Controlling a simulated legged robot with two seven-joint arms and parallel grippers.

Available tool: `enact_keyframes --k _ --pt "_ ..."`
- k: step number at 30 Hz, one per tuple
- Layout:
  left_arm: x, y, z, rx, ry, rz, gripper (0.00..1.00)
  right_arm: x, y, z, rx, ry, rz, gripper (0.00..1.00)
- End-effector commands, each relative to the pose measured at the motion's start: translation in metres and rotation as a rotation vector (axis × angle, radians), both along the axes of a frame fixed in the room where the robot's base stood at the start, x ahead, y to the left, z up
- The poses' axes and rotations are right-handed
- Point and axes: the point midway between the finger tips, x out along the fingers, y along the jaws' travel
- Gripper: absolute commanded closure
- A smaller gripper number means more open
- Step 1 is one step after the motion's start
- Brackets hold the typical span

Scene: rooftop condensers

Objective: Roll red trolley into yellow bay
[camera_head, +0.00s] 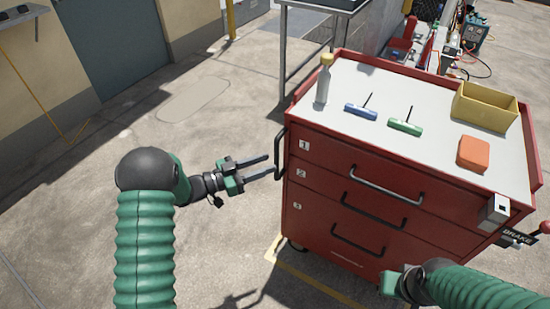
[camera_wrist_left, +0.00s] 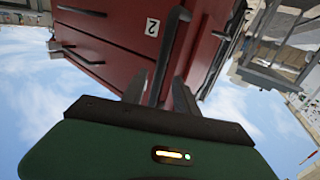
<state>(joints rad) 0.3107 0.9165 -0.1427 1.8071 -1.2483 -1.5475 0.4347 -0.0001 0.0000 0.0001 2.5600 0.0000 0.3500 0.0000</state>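The red trolley (camera_head: 330,215) stands at the right in the head view, with three numbered drawers and a grey top. A black upright handle (camera_head: 279,155) is on its left side. My left gripper (camera_head: 270,165) is open at this handle. In the left wrist view, the handle (camera_wrist_left: 178,30) passes between the two spread fingers (camera_wrist_left: 160,88), with gaps showing. My right gripper (camera_head: 393,284) is partly in view below the trolley's front; its fingers do not show clearly. Yellow floor lines (camera_head: 320,285) form a corner by the trolley's front left; the bay's full outline is hidden.
A bottle (camera_head: 324,80), blue tool (camera_head: 361,111), green tool (camera_head: 405,126), yellow bin (camera_head: 484,107) and orange box (camera_head: 473,153) stand on the trolley. A BRAKE label (camera_head: 517,237) and red-knobbed lever (camera_head: 545,227) are at its right. A metal stand (camera_head: 284,60) is behind; floor at left is clear.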

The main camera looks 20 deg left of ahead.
Motion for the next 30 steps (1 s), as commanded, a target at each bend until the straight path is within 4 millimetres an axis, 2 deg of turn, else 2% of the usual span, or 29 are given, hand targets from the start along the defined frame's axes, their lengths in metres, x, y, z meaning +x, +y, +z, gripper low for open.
enact_keyframes --k 1,6,12,17,30 --pt "-0.01 0.013 0.004 -0.001 0.004 0.006 0.64 0.0 0.0 0.009 0.0 0.0 0.0 1.0" --pt "-0.043 0.051 0.003 -0.001 0.004 0.004 0.64 0.0 0.0 0.02 0.0 0.0 0.0 1.0" --pt "-0.071 0.084 0.001 0.0 0.003 0.001 0.64 0.0 0.0 0.027 0.0 0.0 0.0 1.0" --pt "-0.08 0.093 0.0 0.002 0.001 -0.001 0.64 0.0 0.0 0.028 0.0 0.0 0.0 1.0" --pt "-0.079 0.093 0.0 0.006 0.001 0.002 0.64 0.0 0.0 0.028 0.0 0.0 0.0 1.0"
